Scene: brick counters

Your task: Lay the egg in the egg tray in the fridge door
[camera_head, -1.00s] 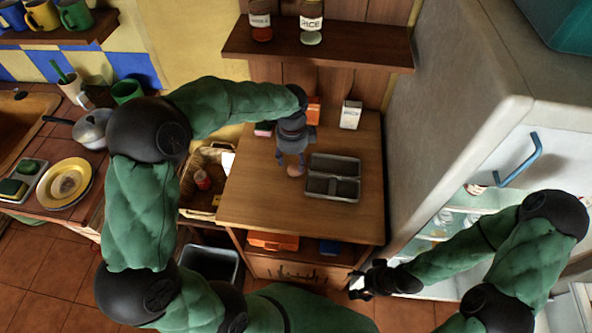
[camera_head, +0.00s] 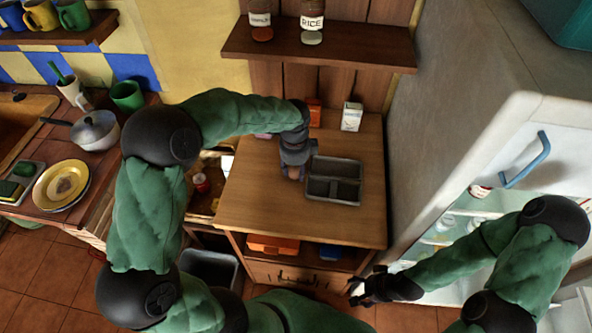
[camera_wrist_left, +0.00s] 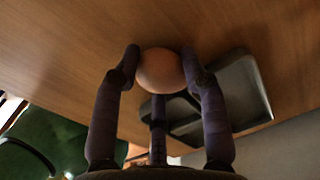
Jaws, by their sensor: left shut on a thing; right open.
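The brown-pink egg (camera_wrist_left: 160,71) is between the fingers of my left gripper (camera_wrist_left: 160,68), which is shut on it. In the head view my left gripper (camera_head: 294,174) is over the wooden counter, just left of a grey divided tray, and mostly hides the egg. The fridge (camera_head: 440,130) stands at the right. Its lower part shows shelves (camera_head: 450,225) with jars or bottles, partly behind my right arm. I cannot make out an egg tray in a fridge door. My right gripper (camera_head: 358,288) is open and empty, low in front of the counter.
The grey divided tray (camera_head: 333,202) lies on the counter (camera_head: 260,210). A white carton (camera_head: 352,116) and an orange box (camera_head: 314,112) stand behind it. A shelf with jars (camera_head: 320,50) hangs above. The front of the counter top is clear. A blue handle (camera_head: 527,160) sticks out from the fridge.

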